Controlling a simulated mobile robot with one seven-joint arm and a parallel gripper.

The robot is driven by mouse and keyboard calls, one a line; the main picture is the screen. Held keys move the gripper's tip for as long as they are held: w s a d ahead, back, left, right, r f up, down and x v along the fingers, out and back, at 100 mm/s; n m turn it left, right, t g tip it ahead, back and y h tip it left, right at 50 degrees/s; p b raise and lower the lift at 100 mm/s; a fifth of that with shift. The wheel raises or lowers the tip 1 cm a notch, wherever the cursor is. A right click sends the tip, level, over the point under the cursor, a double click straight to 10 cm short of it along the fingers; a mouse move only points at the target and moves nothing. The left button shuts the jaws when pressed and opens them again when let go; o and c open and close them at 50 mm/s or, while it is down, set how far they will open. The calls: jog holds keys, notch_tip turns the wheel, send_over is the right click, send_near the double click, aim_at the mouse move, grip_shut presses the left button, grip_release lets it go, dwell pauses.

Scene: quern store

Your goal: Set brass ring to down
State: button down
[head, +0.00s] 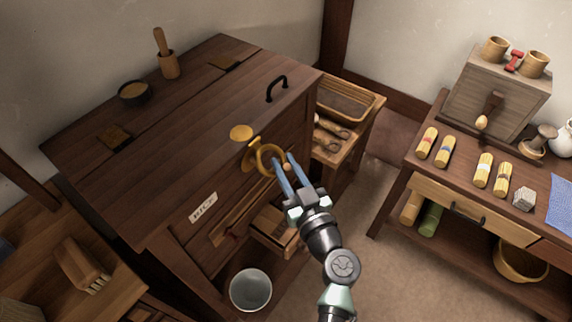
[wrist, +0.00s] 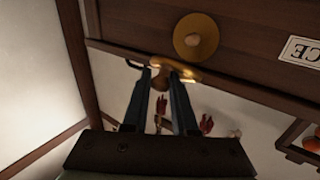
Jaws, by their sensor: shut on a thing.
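The brass ring (head: 270,158) hangs from a brass mount (head: 251,154) on the front of a dark wooden chest (head: 150,150), near its top edge. The ring stands out from the chest front rather than lying flat on it. My gripper (head: 278,161) is shut on the ring, its two blue fingers reaching in from the lower right. In the wrist view the brass ring (wrist: 178,71) is seen nearly edge-on at my fingertips (wrist: 164,80). The fingers hide part of it.
A brass disc (head: 241,133) lies above the mount. A "RICE" label (head: 203,207) is on the chest front. A side table (head: 400,200) stands right, with open floor between.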

jog(key=shift+f+b, duration=0.15)
jog(key=shift+b, duration=0.2)
jog(key=f+t+b, duration=0.1)
jog(key=b, duration=0.6)
jog(key=shift+w+f+m, duration=0.1)
jog(key=shift+f+m, duration=0.2)
jog(key=shift+f, duration=0.1)
jog(key=t+b, duration=0.1)
jog(key=b, duration=0.4)
jog(key=f+m+t+b, duration=0.1)
jog(key=b, duration=0.4)
jog(key=shift+w+a+f+y, duration=0.15)
jog(key=shift+a+f+y, duration=0.05)
jog(key=shift+a+y, duration=0.15)
jog(key=m+t+b, duration=0.1)
jog(key=b, duration=0.5)
jog(key=w+a+f+m+t+h+b, duration=0.1)
jog(key=m+t+b, duration=0.1)
jog(key=b, duration=0.5)
jog(key=a+m+t+b, duration=0.1)
jog(key=b, duration=0.5)
jog(key=shift+w+f+m+b, duration=0.2)
jog(key=shift+f+m+b, duration=0.1)
jog(key=shift+f+b, duration=0.1)
jog(key=shift+w+r+m+t+h+b, duration=0.1)
jog(key=shift+r+m+t+h+b, duration=0.1)
jog(key=shift+m+t+h+b, duration=0.3)
jog(key=c, duration=1)
grip_release()
